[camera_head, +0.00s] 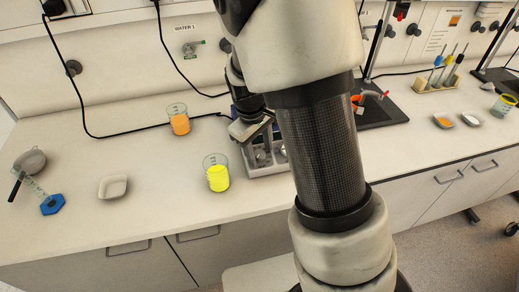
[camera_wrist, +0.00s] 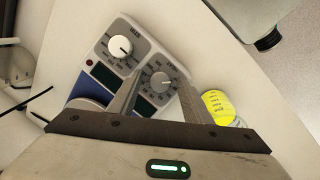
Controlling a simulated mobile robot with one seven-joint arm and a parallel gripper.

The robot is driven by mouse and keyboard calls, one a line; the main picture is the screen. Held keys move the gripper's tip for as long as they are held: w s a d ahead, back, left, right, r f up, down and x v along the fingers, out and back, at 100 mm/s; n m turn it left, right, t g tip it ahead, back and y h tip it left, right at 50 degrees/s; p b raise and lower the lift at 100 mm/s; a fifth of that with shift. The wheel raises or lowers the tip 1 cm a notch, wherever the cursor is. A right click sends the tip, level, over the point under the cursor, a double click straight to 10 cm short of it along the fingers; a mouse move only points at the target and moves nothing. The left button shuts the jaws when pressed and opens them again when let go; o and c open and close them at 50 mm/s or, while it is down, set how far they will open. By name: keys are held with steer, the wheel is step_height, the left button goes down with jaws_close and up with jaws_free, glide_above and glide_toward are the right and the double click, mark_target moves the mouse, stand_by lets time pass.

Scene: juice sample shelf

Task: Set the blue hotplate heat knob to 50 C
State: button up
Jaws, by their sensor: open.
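The hotplate (camera_head: 268,168) stands on the bench in the head view, partly hidden behind my arm. In the wrist view its pale front panel (camera_wrist: 97,48) carries two round knobs with dial marks, and part of its blue body (camera_wrist: 82,88) shows. One knob (camera_wrist: 120,46) is at upper left; the other knob (camera_wrist: 160,81) is grey. My gripper (camera_wrist: 159,77) is open, its fingers on either side of the grey knob. I cannot tell whether they touch it. The panel lettering is too small to read, so I cannot tell which knob is heat or its setting.
A beaker of yellow liquid (camera_head: 218,179) stands close left of the hotplate, also in the wrist view (camera_wrist: 217,107). A beaker of orange liquid (camera_head: 180,124) is farther back. A white dish (camera_head: 113,187) lies left. Black cables cross the back wall and bench.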

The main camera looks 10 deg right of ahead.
steer(key=c, duration=1.1)
steer(key=shift+o, duration=0.2)
steer(key=shift+m, duration=0.3)
steer(key=m+y+b, duration=0.1)
steer(key=m, duration=0.4)
steer(key=shift+d, duration=0.1)
steer(key=m+y, duration=0.1)
steer(key=m, duration=0.1)
steer(key=m+y, duration=0.1)
steer(key=m, duration=0.2)
steer(key=shift+m+b, duration=0.3)
steer(key=shift+b, duration=0.1)
steer(key=o, duration=1.1)
steer(key=shift+c, duration=0.2)
